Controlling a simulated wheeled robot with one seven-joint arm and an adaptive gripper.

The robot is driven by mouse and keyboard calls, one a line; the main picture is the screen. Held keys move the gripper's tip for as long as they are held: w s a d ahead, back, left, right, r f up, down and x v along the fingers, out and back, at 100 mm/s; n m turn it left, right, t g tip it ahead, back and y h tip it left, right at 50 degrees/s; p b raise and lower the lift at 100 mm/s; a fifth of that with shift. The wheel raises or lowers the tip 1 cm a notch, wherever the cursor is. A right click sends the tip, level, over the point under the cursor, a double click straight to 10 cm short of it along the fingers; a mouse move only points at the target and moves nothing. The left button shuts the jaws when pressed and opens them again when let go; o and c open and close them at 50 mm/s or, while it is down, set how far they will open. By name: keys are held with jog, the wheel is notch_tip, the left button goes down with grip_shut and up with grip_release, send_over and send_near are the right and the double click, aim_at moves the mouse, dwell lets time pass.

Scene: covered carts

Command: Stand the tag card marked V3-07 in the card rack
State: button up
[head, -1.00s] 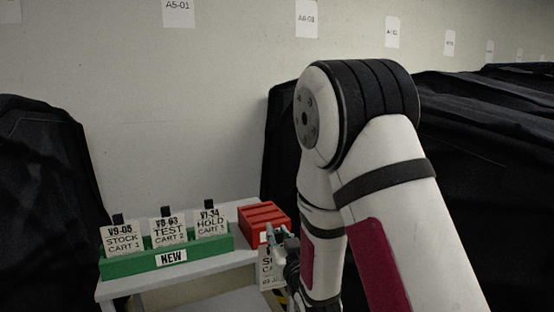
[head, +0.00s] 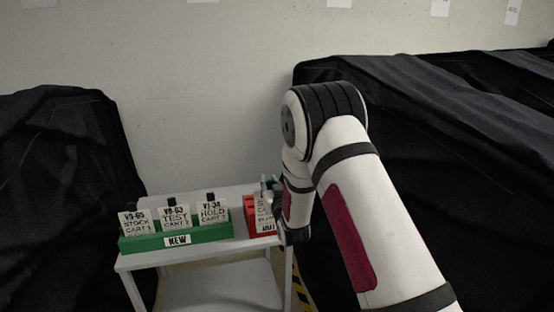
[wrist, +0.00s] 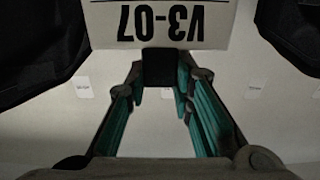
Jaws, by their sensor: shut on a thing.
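The tag card marked V3-07 (wrist: 160,22) shows upside down at the top of the wrist view, with a black tab. My gripper (wrist: 160,75) is shut on that tab. In the head view my gripper (head: 270,186) is at the red rack (head: 249,217), partly hidden by my arm. The held card (head: 263,208) hangs upright below it, overlapping the red rack. I cannot tell whether its lower edge is inside a slot. A green rack (head: 137,244) labelled NEW holds three cards: V9-05 (head: 134,222), V8-03 (head: 174,218) and V1-34 (head: 212,212).
Both racks stand on a small white table (head: 200,255). A black covered cart (head: 60,190) is at the left, and another (head: 430,150) fills the right behind my arm. Bare table top shows behind the green rack.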

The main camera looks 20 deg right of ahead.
jog(key=s+r+p, duration=0.4)
jog(key=r+p, duration=0.2)
jog(key=p, duration=0.4)
jog(key=shift+w+f+b, duration=1.3)
jog(key=shift+w+b, duration=2.05)
jog(key=shift+w, duration=1.95)
notch_tip(320, 180, down, 8)
jog(key=b, duration=0.1)
jog(key=shift+s+d+r+b, duration=0.15)
jog(key=shift+r+b, duration=0.1)
jog(key=shift+b, duration=0.05)
jog(key=shift+f, duration=0.45)
jog(key=shift+f+b, duration=0.3)
jog(key=shift+f, duration=0.35)
